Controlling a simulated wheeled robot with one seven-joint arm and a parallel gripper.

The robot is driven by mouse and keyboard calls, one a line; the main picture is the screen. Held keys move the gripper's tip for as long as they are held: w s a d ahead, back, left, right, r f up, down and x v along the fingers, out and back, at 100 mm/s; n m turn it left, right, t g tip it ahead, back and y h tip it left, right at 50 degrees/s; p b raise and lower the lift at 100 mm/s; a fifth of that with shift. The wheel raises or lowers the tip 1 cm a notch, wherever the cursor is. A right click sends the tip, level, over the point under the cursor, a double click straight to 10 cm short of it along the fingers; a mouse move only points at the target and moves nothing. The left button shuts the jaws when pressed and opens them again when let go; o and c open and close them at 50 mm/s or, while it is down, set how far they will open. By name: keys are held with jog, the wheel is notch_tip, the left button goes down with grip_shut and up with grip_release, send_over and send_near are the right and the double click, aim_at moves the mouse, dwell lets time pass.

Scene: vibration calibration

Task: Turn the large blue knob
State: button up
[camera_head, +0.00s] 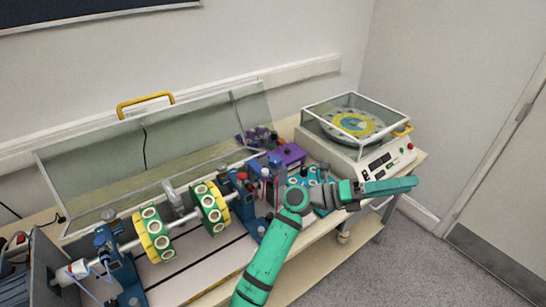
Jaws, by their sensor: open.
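A machine with a shaft and two wheels stands on the bench between blue supports. A blue knob (275,159) shows on top of the right support, and a darker blue knob-like part (100,240) tops the left support. I cannot tell for certain which is the large blue knob. My gripper (392,187) is at the end of my green arm, right of the machine and in front of the white device. It is open, points right and touches neither knob. My forearm and wrist hide part of the bench and a teal panel behind them.
A clear cover (150,160) with a yellow handle (145,104) stands raised behind the shaft. A purple box (288,153) sits right of the support. A white device (345,150) with a clear lid stands at the bench's right end. Open floor (420,260) lies right.

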jog(key=w+a+f+m+y, duration=0.2)
jog(key=w+a+f+y, duration=0.15)
jog(key=w+y, duration=0.3)
jog(key=t+y, duration=0.5)
jog(key=y, duration=0.7)
send_near(275, 159)
jog(key=shift+n, duration=0.4)
jog(key=x, duration=0.8)
jog(key=shift+s+f, duration=0.1)
jog(key=c, duration=1)
